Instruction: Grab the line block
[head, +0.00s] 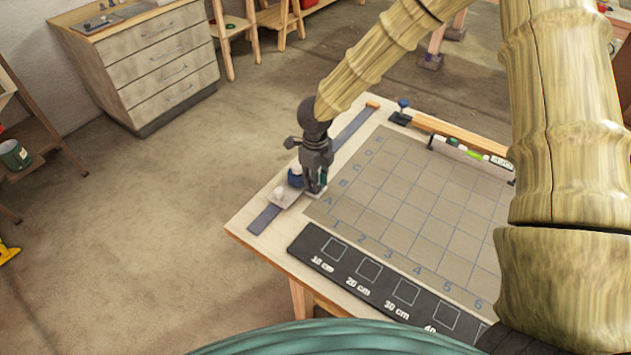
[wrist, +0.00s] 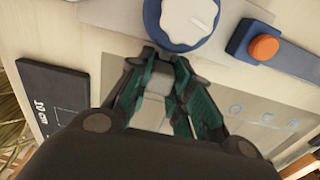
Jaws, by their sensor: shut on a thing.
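My gripper (head: 315,188) is low over the left edge of the worktable, shut on a small pale grey block. In the wrist view its green-padded fingers (wrist: 157,84) close on both sides of this block (wrist: 154,80), which I take to be the line block. Much of the block is hidden by the fingers, and I see no marking on it. I cannot tell whether it touches the table. In the head view the gripper mostly hides it.
A blue-based white dial (wrist: 190,20) is close beside the fingers. A blue strip with an orange button (wrist: 264,48) lies right of it. The gridded mat (head: 420,190) is largely bare. A black board with squares and centimetre labels (head: 350,290) lies along the front edge.

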